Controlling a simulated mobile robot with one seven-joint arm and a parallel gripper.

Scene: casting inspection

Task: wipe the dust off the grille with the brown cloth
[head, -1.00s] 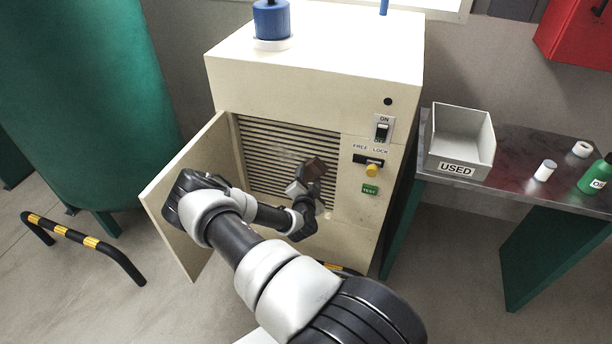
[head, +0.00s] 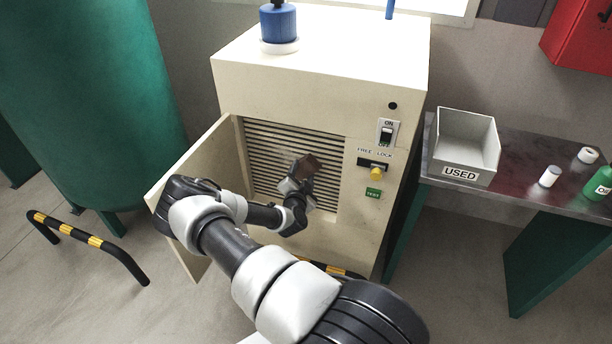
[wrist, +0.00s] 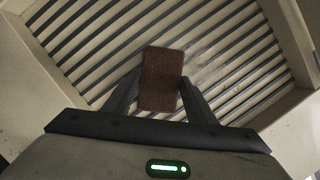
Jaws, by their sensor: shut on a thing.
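The grille (head: 275,147) is a panel of pale horizontal slats on the front of the cream cabinet, behind an open door. A greyish dusty patch shows on the slats beside the cloth in the wrist view (wrist: 207,68). My gripper (head: 299,180) is in front of the grille's lower right part. It is shut on the brown cloth (wrist: 162,78), a small block-like pad held between the two fingers. The cloth also shows in the head view (head: 308,167), at the grille. I cannot tell whether it touches the slats.
The cabinet door (head: 195,190) stands open at the left, close to my arm. A switch (head: 387,132), a yellow knob (head: 376,174) and a green label (head: 373,193) are right of the grille. A USED bin (head: 466,146) stands on the bench (head: 520,170). A striped rail (head: 85,237) is at the left.

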